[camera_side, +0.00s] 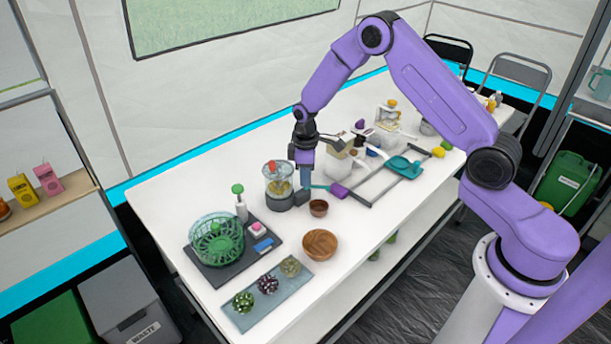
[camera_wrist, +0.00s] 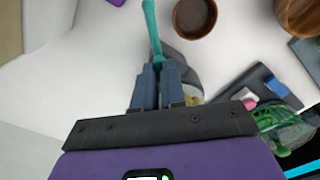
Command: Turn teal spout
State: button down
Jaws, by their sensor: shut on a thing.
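The teal spout (camera_wrist: 151,28) is a thin bar in the wrist view, running up from between my fingers over the white table. In the side view it shows as a short teal piece (camera_side: 319,187) to the right of my gripper. My gripper (camera_wrist: 159,70) points down and is shut on the spout; in the side view my gripper (camera_side: 305,184) is beside the clear dispenser (camera_side: 279,181) with a red top and grey base. The spout's joint with the dispenser is hidden by my fingers. A small brown bowl (camera_side: 319,208) stands just in front of the spout.
A wooden bowl (camera_side: 320,243) and a green basket (camera_side: 217,238) on a dark board are nearer the table's left end. A purple block (camera_side: 339,190) and a grey frame with a teal pan (camera_side: 404,167) lie to the right.

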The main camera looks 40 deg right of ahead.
jog(key=m, duration=0.5)
jog(key=shift+m, duration=2.5)
jog(key=c, duration=1.2)
grip_release()
